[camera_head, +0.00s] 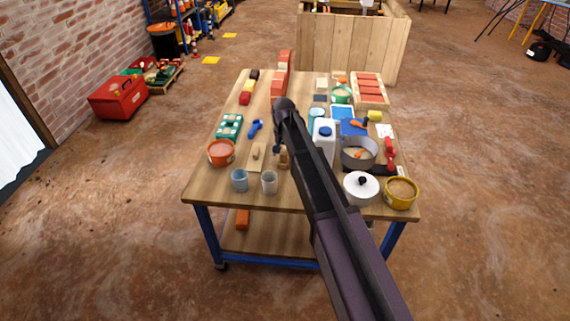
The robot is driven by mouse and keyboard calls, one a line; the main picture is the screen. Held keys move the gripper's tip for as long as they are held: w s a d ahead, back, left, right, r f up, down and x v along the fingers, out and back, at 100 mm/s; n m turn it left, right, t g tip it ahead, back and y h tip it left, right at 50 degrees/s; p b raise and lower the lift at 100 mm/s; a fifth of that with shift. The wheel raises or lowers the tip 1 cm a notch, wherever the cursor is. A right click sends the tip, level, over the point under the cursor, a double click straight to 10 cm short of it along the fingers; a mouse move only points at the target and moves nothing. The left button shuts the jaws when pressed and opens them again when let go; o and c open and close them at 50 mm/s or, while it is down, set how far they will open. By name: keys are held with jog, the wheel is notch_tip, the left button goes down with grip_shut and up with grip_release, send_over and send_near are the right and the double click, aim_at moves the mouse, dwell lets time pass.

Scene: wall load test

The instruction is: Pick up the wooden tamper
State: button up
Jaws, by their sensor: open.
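A small brown wooden piece, which looks like the wooden tamper (283,161), stands on the workbench (225,190) left of the middle. My arm hides part of the area around it. My gripper (278,149) hangs down from the end of my dark arm, just above and slightly left of this piece. It is small and dark here, and its fingers look apart with nothing seen between them. I cannot tell whether it touches the piece. A flat pale wooden board with a handle (257,152) lies just to the left.
Close by are a grey cup (269,183), a blue cup (239,181), an orange bowl (221,153) and a blue tool (255,129). Red bricks (280,80) stand behind.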

jog(key=shift+f, duration=0.1)
dwell(0.5)
grip_shut()
